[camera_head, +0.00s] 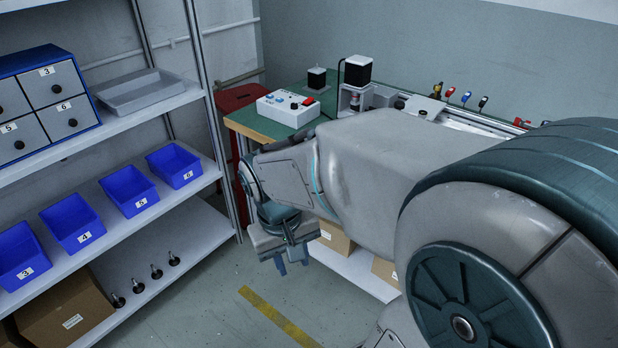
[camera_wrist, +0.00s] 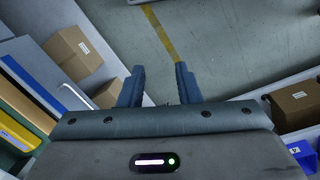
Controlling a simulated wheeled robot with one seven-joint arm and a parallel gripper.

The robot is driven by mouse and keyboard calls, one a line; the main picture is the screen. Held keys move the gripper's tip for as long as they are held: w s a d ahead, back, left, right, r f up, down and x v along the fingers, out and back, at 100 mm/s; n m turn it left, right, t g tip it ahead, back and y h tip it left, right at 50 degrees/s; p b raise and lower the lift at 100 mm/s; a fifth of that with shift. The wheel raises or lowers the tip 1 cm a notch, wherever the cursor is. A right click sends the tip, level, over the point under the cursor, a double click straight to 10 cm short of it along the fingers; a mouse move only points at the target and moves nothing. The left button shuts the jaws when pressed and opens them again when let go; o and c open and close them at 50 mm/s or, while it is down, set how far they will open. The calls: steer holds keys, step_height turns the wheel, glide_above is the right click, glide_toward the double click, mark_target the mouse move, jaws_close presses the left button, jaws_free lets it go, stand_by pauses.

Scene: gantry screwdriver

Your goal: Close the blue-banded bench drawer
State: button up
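In the wrist view a pale panel with a blue band (camera_wrist: 45,90) lies at the left edge, cut off by the frame. It appears to be the blue-banded drawer's front. A brown surface (camera_wrist: 22,107) shows behind it, perhaps the drawer's inside; how far it stands out I cannot tell. My gripper (camera_wrist: 160,86) points down with its two blue fingers apart and nothing between them. The panel is to the left of the fingers, with a gap between. In the head view my gripper (camera_head: 292,265) hangs in front of the bench (camera_head: 250,122); my arm hides the drawer there.
Cardboard boxes (camera_head: 335,237) sit on the bench's low shelf. A control box (camera_head: 288,107) stands on the bench top. At left a shelf rack (camera_head: 130,222) holds blue bins (camera_head: 130,188). The floor with a yellow stripe (camera_head: 278,316) is clear between rack and bench.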

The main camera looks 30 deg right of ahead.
steer(key=w+d+f+m+g+h+b, duration=0.6)
steer(key=w+d+f+h+b, duration=0.4)
steer(key=w+f+h, duration=0.65)
steer(key=shift+n+g, duration=0.4)
steer(key=shift+g, duration=0.1)
steer(key=x, duration=0.5)
steer(key=b+x, duration=0.1)
steer(key=x, duration=0.4)
steer(key=w+b+x, duration=0.1)
steer(key=x, duration=0.4)
steer(key=shift+d+r, duration=0.15)
steer(key=shift+r, duration=0.15)
jaws_close()
